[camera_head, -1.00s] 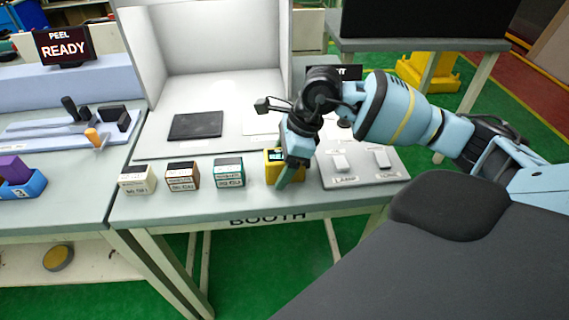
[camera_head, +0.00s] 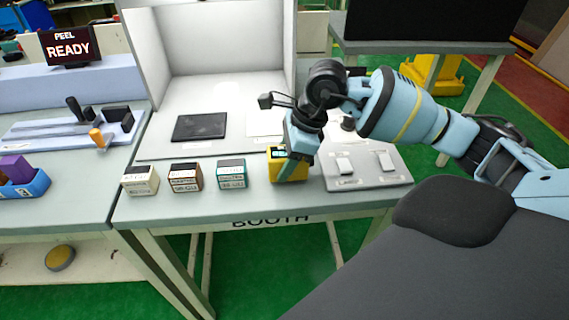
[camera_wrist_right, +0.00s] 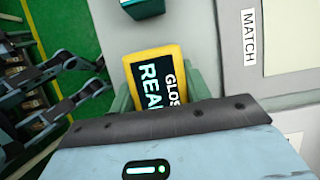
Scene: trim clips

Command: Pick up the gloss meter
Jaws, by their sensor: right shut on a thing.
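The gloss meter is a yellow box (camera_head: 274,164) with a dark screen, at the front of the booth table. In the right wrist view the gloss meter (camera_wrist_right: 151,66) shows a screen reading "GLOS" and "REA", partly covered by my gripper body. My right gripper (camera_head: 291,168) is shut on the gloss meter, with fingers on both sides of it in the wrist view (camera_wrist_right: 160,98). I cannot tell whether the meter touches the table. My left gripper is not in view.
Three small labelled boxes, cream (camera_head: 140,180), brown (camera_head: 186,177) and teal (camera_head: 231,174), stand in a row to the left. A dark panel (camera_head: 200,127) lies in the white booth. A grey switch plate (camera_head: 364,168) is close on the right.

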